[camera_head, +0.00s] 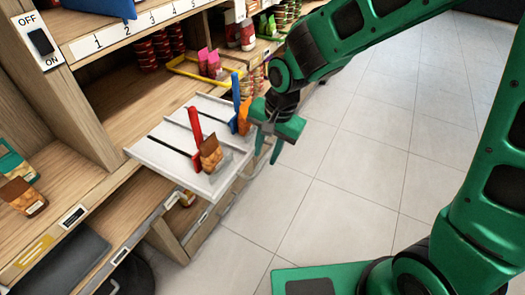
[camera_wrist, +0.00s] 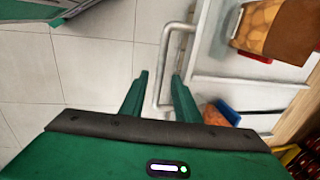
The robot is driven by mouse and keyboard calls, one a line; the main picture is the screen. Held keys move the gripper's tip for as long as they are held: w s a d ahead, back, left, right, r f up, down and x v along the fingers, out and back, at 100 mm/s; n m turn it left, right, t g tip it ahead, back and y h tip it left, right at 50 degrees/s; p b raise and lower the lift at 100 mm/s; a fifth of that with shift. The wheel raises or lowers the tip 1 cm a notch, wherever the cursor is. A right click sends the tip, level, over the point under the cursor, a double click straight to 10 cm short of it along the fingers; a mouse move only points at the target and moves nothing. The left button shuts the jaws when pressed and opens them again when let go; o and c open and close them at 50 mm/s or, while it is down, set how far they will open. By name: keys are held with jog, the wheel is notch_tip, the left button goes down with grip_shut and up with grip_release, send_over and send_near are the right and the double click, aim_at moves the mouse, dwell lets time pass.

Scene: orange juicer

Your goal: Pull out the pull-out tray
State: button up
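The pull-out tray (camera_head: 160,155) is a white, flat tray standing out from the wooden shelf, with dark grooves and a metal front handle (camera_head: 240,186). My gripper (camera_head: 270,152) is at the tray's front right. In the wrist view my gripper (camera_wrist: 160,75) is open, with part of the handle showing between its fingers. I cannot tell whether the fingers touch it.
Wooden shelves (camera_head: 140,95) hold jars and packets. A yellow-edged tray (camera_head: 195,72) lies further back, and an on/off switch (camera_head: 41,42) is on the left panel. The tiled floor (camera_head: 340,165) to the right is clear beyond my arm and base.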

jog(key=shift+s+a, duration=0.1)
jog(key=shift+s, duration=0.05)
notch_tip(320, 180, up, 10)
jog(key=d, duration=0.1)
jog(key=shift+s+d+r, duration=0.25)
jog(key=shift+s+d, duration=0.15)
dwell(0.4)
jog(key=s+d+r+h, duration=0.1)
jog(key=s+d, duration=0.1)
jog(key=d, duration=0.9)
jog(key=s+d+h, duration=0.1)
jog(key=s+d, duration=0.1)
jog(key=d, duration=0.8)
jog(key=s+d+f+g, duration=0.1)
jog(key=s+d, duration=1.2)
jog(key=s, duration=0.3)
jog(key=shift+d+f, duration=0.15)
jog(key=shift+f, duration=0.2)
